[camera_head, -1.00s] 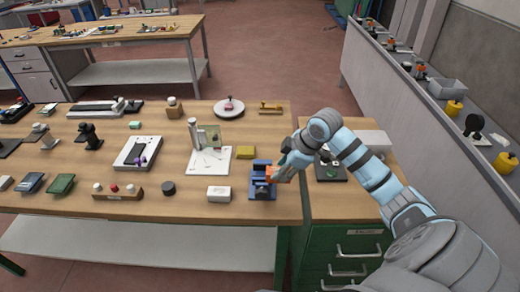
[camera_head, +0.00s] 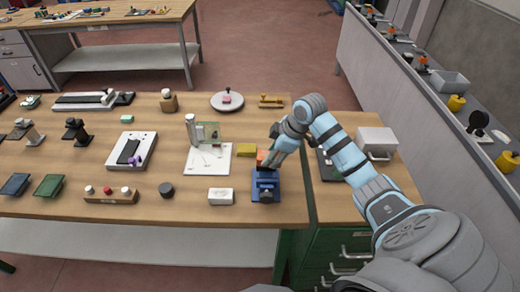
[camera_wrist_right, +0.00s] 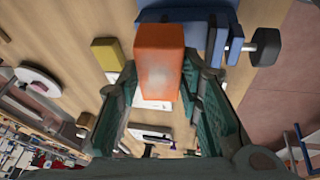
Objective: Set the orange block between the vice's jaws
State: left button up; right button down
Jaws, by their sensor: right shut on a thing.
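The blue vice (camera_head: 266,186) stands at the front right of the wooden table; in the right wrist view part of its blue body (camera_wrist_right: 218,18) and its dark-knobbed screw show at the top. My right gripper (camera_head: 270,157) is shut on the orange block (camera_head: 262,156), at the far end of the vice in the head view. In the right wrist view the orange block (camera_wrist_right: 160,62) is held between the two green-grey fingers and overlaps the vice's edge. I cannot tell whether it is between the jaws or above them. My left gripper is not in view.
A yellow block (camera_head: 247,150) lies close to the left of my right gripper. A white box (camera_head: 221,196) sits left of the vice, and a white sheet (camera_head: 205,160) with a clear upright part lies further left. A green drawer cabinet (camera_head: 335,250) stands at the right.

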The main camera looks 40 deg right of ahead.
jog(key=shift+s+r, duration=0.1)
jog(key=shift+r, duration=0.25)
jog(key=shift+w+f, duration=0.4)
jog(key=shift+w, duration=0.3)
jog(key=shift+s+r, duration=0.1)
jog(key=shift+s, duration=0.15)
jog(key=shift+s+a+r+g+y+p, duration=0.15)
jog(key=shift+s+a+r+p, duration=0.1)
jog(key=shift+s+p, duration=0.25)
jog(key=shift+s+a+r+g+y+p, duration=0.15)
jog(key=shift+s+a+r+p, duration=0.1)
jog(key=shift+s, duration=0.4)
jog(key=shift+s+a+f, duration=0.1)
jog(key=shift+f, duration=0.05)
jog(key=shift+a+f+n, duration=0.1)
jog(key=shift+a+n, duration=0.05)
jog(key=shift+n, duration=0.15)
jog(key=shift+s+a+f+g+y, duration=0.1)
jog(key=shift+a+f+g+y, duration=0.1)
jog(key=shift+g+y, duration=0.2)
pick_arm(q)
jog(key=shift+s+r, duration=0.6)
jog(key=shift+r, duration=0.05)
pick_arm(e)
jog(key=shift+s+r, duration=0.15)
jog(key=shift+s, duration=0.05)
